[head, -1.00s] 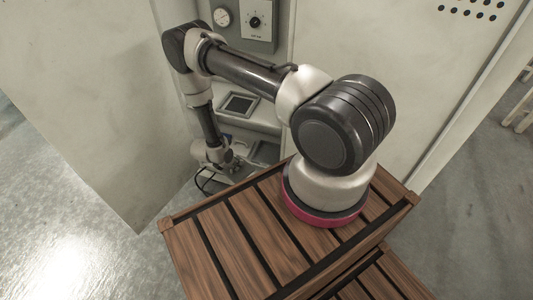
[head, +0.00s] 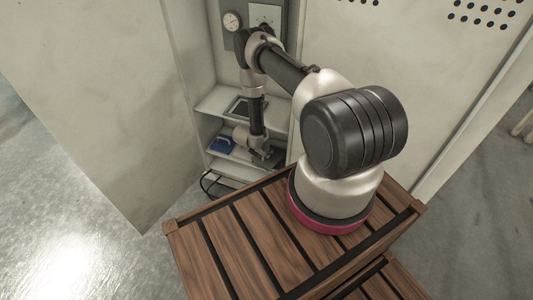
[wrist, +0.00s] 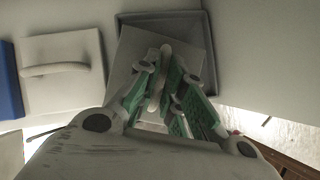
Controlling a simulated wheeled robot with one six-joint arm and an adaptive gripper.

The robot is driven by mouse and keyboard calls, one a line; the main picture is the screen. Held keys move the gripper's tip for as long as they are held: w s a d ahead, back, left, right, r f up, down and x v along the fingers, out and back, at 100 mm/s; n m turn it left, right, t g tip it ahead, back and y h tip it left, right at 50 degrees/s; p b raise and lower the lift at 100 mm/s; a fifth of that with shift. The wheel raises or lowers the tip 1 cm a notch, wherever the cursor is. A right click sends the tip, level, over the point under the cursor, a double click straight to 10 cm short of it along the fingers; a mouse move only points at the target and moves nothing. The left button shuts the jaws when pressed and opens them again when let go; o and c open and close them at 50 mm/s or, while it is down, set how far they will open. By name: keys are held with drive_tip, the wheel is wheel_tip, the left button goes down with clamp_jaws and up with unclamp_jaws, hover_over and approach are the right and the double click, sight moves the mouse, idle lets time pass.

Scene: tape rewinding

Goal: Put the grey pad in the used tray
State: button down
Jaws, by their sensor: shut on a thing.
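My gripper (wrist: 172,95), with green-lined fingers, is shut on the handle of a grey pad (wrist: 132,50) in the wrist view. The pad's flat plate lies over a dark grey tray (wrist: 209,35), whose rim shows along the top and right. The pad is turned slightly against the tray. Whether it touches the tray floor I cannot tell, and no label shows. In the head view my gripper (head: 262,156) is low in the cabinet, above the lower shelf, and largely hides the pad and tray.
A pale pad with a handle (wrist: 88,88) lies left of the tray, with a blue pad (wrist: 8,85) beyond it; the blue one also shows in the head view (head: 222,146). A dark-framed tray (head: 232,108) sits on the shelf above. Cabinet walls (head: 185,90) close in.

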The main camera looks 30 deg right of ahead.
drive_tip(key=shift+f, duration=0.3)
drive_tip(key=c, duration=1.5)
unclamp_jaws()
drive_tip(key=shift+f, duration=0.1)
drive_tip(key=v, duration=0.5)
drive_tip(key=shift+w+a+r, duration=0.1)
drive_tip(key=shift+a+r, duration=0.05)
drive_tip(key=shift+r, duration=0.15)
drive_tip(key=s+a, duration=0.1)
drive_tip(key=a, duration=0.2)
drive_tip(key=s+a, duration=0.1)
drive_tip(key=a, duration=0.3)
drive_tip(key=s+a, duration=0.1)
drive_tip(key=a, duration=0.3)
drive_tip(key=shift+s+a+f, duration=0.15)
drive_tip(key=shift+s+f, duration=0.05)
